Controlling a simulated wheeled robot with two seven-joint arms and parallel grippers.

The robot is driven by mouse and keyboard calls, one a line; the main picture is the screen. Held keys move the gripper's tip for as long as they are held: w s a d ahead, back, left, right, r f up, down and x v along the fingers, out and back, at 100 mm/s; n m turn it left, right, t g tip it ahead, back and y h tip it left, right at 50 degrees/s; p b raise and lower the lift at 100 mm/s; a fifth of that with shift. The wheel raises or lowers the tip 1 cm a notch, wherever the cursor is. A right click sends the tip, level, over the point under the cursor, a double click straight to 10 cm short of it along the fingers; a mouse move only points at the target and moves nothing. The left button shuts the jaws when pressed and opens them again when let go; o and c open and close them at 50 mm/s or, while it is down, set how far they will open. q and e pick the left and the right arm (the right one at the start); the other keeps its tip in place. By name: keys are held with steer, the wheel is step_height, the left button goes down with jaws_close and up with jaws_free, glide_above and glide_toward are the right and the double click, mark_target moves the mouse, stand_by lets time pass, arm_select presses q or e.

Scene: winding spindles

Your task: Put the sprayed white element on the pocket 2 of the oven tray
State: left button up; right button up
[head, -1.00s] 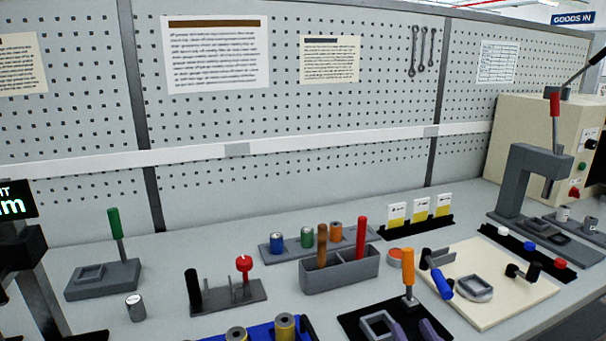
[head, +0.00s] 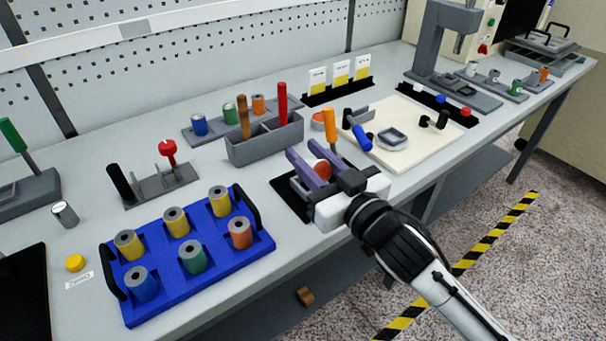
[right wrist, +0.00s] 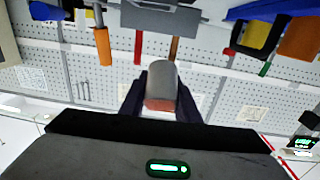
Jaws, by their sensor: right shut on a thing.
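My right gripper (head: 308,160) has its purple fingers shut on a cylindrical element, which shows orange-red (head: 322,169) between them in the head view. In the right wrist view the held element (right wrist: 162,82) has a grey side and a reddish end. The gripper is over the black mat (head: 290,203) at the front of the bench. A small white element (head: 472,68) stands in a grey rack at the far right. A grey tray with black handles (head: 545,58) lies behind it; I cannot tell its pockets. My left gripper is out of view.
A blue tray (head: 215,262) with several coloured spindles stands front left. A grey bin (head: 265,142) with two upright tools is behind my gripper. A cream board (head: 410,150) and a grey press (head: 432,45) are to the right. The bench's front edge is close.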

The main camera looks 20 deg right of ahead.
steer(key=w+r+y, duration=0.1)
steer(key=w+r, duration=0.1)
steer(key=w, duration=0.4)
steer(key=shift+d+r+n, duration=0.15)
steer(key=shift+d+n, duration=0.15)
steer(key=shift+d, duration=0.1)
step_height(320, 180, down, 10)
steer(key=shift+s+r, duration=0.1)
steer(key=shift+r, duration=0.05)
steer(key=shift+f+b, duration=0.2)
steer(key=shift+b, duration=0.1)
steer(key=o, duration=1)
steer(key=shift+o, duration=0.2)
